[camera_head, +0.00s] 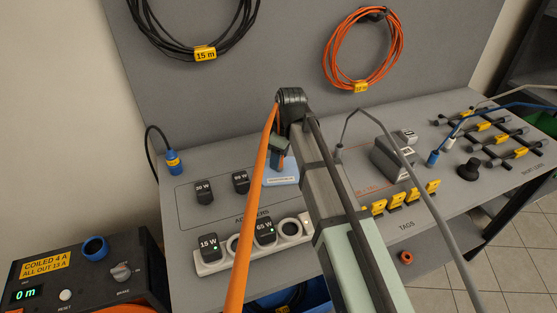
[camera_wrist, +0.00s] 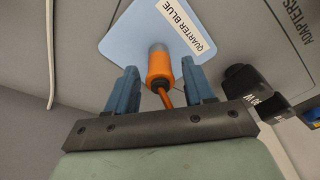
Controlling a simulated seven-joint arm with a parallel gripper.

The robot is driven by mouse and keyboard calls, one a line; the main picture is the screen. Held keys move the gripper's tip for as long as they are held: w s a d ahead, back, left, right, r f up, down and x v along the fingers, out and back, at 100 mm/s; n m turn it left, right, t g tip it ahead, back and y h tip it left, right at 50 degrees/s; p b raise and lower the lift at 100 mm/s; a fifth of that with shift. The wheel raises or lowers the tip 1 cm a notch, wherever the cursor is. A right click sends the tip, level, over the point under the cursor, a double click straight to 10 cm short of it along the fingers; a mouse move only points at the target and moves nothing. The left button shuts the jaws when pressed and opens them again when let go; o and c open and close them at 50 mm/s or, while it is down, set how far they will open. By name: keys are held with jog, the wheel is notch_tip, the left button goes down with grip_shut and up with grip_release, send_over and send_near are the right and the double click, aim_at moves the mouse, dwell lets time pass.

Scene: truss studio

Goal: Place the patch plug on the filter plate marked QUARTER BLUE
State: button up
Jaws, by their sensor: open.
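The patch plug (camera_wrist: 159,68) is orange with a grey end and an orange cable. In the wrist view it stands between the fingers of my gripper (camera_wrist: 160,78), with its grey end toward the plate. The fingers are open, with a gap on each side of the plug. The filter plate (camera_wrist: 130,35) is light blue with a white QUARTER BLUE label (camera_wrist: 184,22). The plug shows over the plate's middle; whether it touches is hard to tell. In the head view my gripper (camera_head: 279,158) is over the plate (camera_head: 284,179), and the plug is mostly hidden.
Adapters (camera_head: 203,192) stand left of the plate, and a white power strip (camera_head: 211,264) with adapters lies in front. The orange cable (camera_head: 252,205) crosses the foreground. Yellow tags (camera_head: 397,200) and a dark grey box (camera_head: 394,159) stand to the right.

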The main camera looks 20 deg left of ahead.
notch_tip(320, 180, up, 10)
jog(key=d, duration=0.1)
jog(key=shift+d, duration=0.25)
